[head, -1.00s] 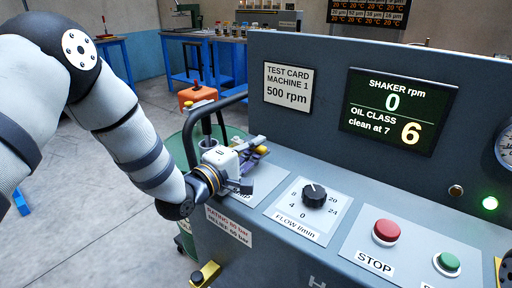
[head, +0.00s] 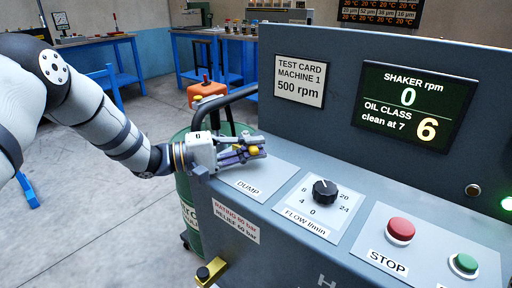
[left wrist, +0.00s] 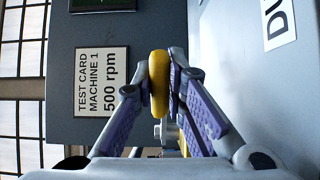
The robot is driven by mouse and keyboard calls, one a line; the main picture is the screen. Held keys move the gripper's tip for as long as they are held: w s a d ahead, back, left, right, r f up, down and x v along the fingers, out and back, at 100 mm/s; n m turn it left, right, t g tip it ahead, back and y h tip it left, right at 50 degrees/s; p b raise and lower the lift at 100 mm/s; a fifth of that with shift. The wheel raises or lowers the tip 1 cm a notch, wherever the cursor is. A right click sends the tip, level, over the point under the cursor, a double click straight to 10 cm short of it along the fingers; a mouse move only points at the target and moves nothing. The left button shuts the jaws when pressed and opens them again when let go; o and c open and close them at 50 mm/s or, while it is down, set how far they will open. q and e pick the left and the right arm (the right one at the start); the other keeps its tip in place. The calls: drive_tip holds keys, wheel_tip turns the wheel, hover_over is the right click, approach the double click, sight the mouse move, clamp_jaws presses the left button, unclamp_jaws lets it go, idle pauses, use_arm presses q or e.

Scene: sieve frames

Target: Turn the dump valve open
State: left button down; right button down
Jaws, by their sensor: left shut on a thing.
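The dump valve's yellow handle (left wrist: 158,88) is between the fingertips of my left gripper (left wrist: 165,75) in the left wrist view, long side along the fingers. In the head view my left gripper (head: 256,145) is shut on the handle, just behind the DUMP label (head: 248,187) at the console's left end. A little yellow (head: 253,151) shows between the fingers. The gripper hides most of the valve, so how far it is turned cannot be seen. My right gripper is not in view.
The console (head: 300,250) carries a black flow knob (head: 325,191), a red STOP button (head: 400,230) and a green button (head: 465,263). Its upright panel (head: 345,75) rises behind. A black rail (head: 211,110) and a green drum (head: 187,205) stand close to my left gripper.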

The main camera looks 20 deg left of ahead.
use_arm(q)
drive_tip(key=shift+a, duration=0.1)
idle(0.5)
drive_tip(key=c, duration=1.6)
unclamp_jaws()
drive_tip(key=shift+s+a, duration=0.1)
